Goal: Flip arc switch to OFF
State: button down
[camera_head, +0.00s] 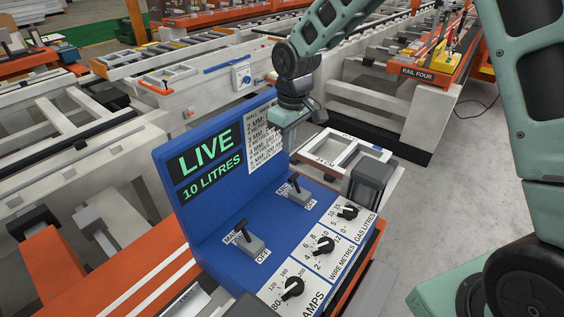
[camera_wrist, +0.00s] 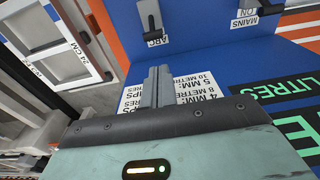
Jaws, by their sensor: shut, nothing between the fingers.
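The arc switch (camera_head: 299,190) is on the blue panel's sloping deck, a grey block with a black T-shaped lever. Its ARC label (camera_wrist: 155,40) reads in the wrist view, below the switch (camera_wrist: 151,16). My gripper (camera_head: 289,145) is above and behind the arc switch, beside the upright board, apart from the lever. Its fingers (camera_wrist: 158,70) are shut and empty.
The similar mains switch (camera_head: 250,242) stands nearer left. Three black dials (camera_head: 324,245) line the front edge. The upright board bears a LIVE display (camera_head: 205,152) and a printed chart (camera_head: 262,138) close to my fingers. A white frame (camera_head: 345,152) lies behind the panel.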

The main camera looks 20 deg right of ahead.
jog(key=p, duration=0.3)
send_near(297, 187)
jog(key=w+a+f, duration=0.1)
jog(key=f, duration=0.1)
jog(key=w+a+f, duration=0.2)
jog(key=f, duration=0.1)
jog(key=shift+w+f, duration=0.25)
jog(key=shift+f, duration=0.15)
